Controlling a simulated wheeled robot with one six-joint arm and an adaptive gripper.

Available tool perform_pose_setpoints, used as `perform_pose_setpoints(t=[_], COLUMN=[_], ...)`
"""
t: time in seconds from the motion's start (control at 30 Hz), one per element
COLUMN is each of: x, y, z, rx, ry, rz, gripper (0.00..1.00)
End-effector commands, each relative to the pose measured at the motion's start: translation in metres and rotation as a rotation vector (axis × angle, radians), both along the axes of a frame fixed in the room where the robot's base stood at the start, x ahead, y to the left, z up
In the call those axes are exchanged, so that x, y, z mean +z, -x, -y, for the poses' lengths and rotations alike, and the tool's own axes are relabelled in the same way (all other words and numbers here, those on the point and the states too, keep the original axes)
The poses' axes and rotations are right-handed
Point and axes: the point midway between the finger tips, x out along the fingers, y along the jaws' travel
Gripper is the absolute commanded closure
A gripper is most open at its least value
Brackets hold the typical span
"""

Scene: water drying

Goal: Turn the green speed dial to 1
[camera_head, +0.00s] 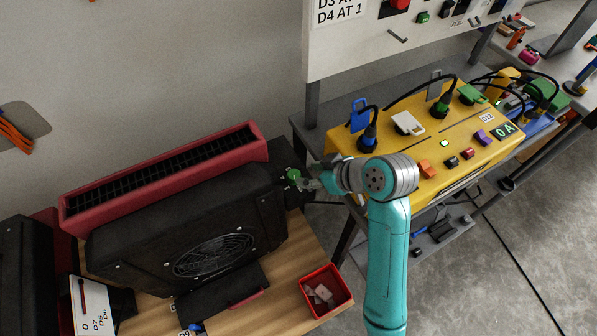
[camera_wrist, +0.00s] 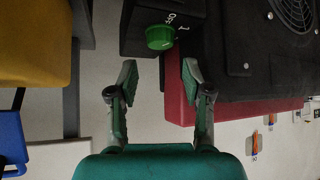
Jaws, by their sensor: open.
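The green speed dial (camera_wrist: 159,38) is a round knob on the end of a small black box (camera_wrist: 133,28). White marks reading "OFF" and "1" show beside it in the wrist view; I cannot tell which mark it points to. The dial also shows in the head view (camera_head: 293,174), left of my gripper. My gripper (camera_wrist: 158,74) is open and empty, its two teal fingers spread wide. The dial lies just beyond the fingertips, roughly in line with the gap and apart from them. In the head view my gripper (camera_head: 312,181) is partly hidden by my wrist.
A black fan unit (camera_head: 190,230) with a red grille housing (camera_head: 165,170) stands left of the dial on a wooden table (camera_head: 255,318). A red bin (camera_head: 326,291) sits at the front.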

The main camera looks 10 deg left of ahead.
Motion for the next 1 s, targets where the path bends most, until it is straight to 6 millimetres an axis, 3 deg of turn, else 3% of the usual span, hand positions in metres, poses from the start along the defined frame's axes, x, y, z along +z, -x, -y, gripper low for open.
perform_pose_setpoints(t=[0.2,0.4,0.8,0.87,1.0], x=[-0.028,-0.044,-0.049,-0.049,-0.049], y=[-0.014,-0.024,-0.027,-0.027,-0.027], z=[-0.024,-0.036,-0.041,-0.04,-0.04], rx=[0.001,-0.001,-0.002,-0.002,-0.001], ry=[0.0,0.0,0.0,0.0,-0.001], rz=[-0.003,-0.001,0.001,0.001,0.001], gripper=[0.5,0.5,0.5,0.6,0.95])
